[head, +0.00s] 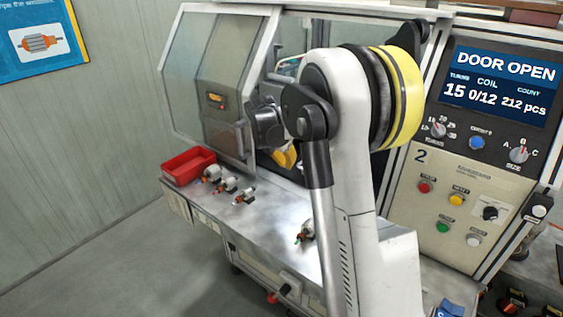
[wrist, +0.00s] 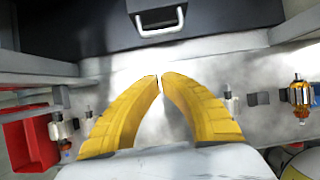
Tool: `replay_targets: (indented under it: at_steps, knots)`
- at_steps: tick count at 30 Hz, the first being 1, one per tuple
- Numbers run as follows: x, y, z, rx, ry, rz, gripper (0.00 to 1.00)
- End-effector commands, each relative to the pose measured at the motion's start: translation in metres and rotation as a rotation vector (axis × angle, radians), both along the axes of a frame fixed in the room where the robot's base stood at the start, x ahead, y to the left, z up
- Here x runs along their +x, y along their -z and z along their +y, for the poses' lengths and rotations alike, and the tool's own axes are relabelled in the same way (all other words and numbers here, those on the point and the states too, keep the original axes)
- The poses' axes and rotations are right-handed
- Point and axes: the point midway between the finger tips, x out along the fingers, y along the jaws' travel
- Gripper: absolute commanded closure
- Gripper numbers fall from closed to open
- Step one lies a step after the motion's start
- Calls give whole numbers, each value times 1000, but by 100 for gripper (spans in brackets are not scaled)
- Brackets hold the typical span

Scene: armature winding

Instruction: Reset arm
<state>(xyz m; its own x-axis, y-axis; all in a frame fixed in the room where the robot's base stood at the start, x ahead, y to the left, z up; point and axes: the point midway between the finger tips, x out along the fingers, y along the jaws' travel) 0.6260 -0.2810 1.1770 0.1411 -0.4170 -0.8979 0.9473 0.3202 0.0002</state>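My arm rises in front of the winding machine in the head view and bends over toward its open door. My gripper (head: 285,157) is partly hidden behind the arm there; only some yellow of its fingers shows. In the wrist view my gripper (wrist: 161,77) has its two yellow fingertips almost together, with nothing held between them. The fingers are over the bare metal shelf (wrist: 190,62). A dark panel with a white handle (wrist: 160,22) lies beyond the fingertips.
A red bin (head: 188,166) stands at the shelf's left end. Several small armatures, one of them (head: 245,196) near mid-shelf, sit along the front. A copper-wound armature (wrist: 300,95) is at the right. The control panel screen (head: 499,86) reads DOOR OPEN, 15, 0/12, 212 pcs.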

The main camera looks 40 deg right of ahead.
Motion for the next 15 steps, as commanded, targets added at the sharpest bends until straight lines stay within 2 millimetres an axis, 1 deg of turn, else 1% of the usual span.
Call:
replay_targets:
  at_steps: [7,9,11,14,15]
  knots:
    - [0,0,0,1,1,-2,100]
    - [-2,-1,5,7,17,-14,100]
    - [-7,-4,14,22,51,-46,100]
    - [-22,-12,42,72,164,-143,100]
    - [-32,-15,57,103,227,-194,100]
